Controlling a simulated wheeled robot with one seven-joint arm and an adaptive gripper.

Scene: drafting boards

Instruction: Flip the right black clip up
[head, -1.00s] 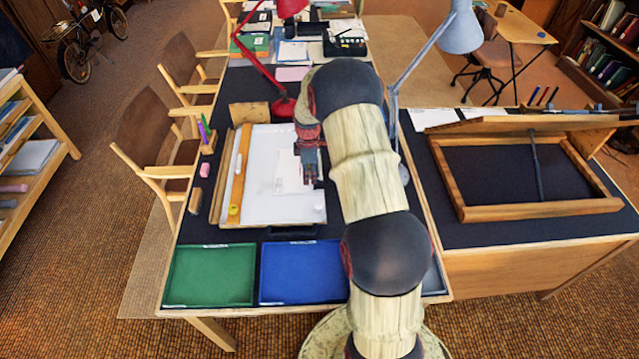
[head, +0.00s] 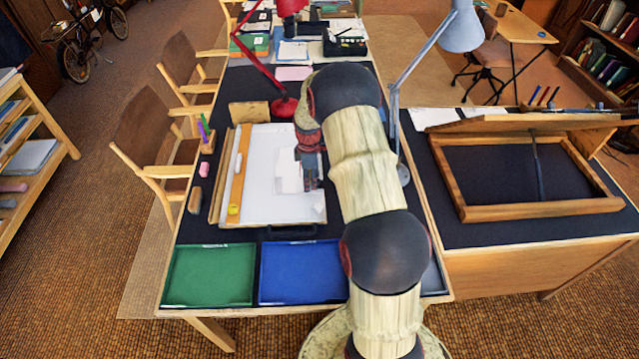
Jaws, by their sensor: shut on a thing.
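The white drawing board (head: 265,207) lies on the dark desk top, with a small white sheet (head: 288,178) on it. My gripper (head: 310,184) is low over the right part of the board, at the right edge of the sheet. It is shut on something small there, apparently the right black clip. The clip cannot be made out, because the dark fingers cover that spot and my arm hides the area to the right. No other black clip can be told apart.
A green tray (head: 210,275) and a blue tray (head: 300,273) lie at the desk's front. A wooden rule (head: 241,165) and yellow tape (head: 234,209) are on the board's left. A red lamp (head: 284,107) and a grey lamp (head: 394,110) stand behind and right.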

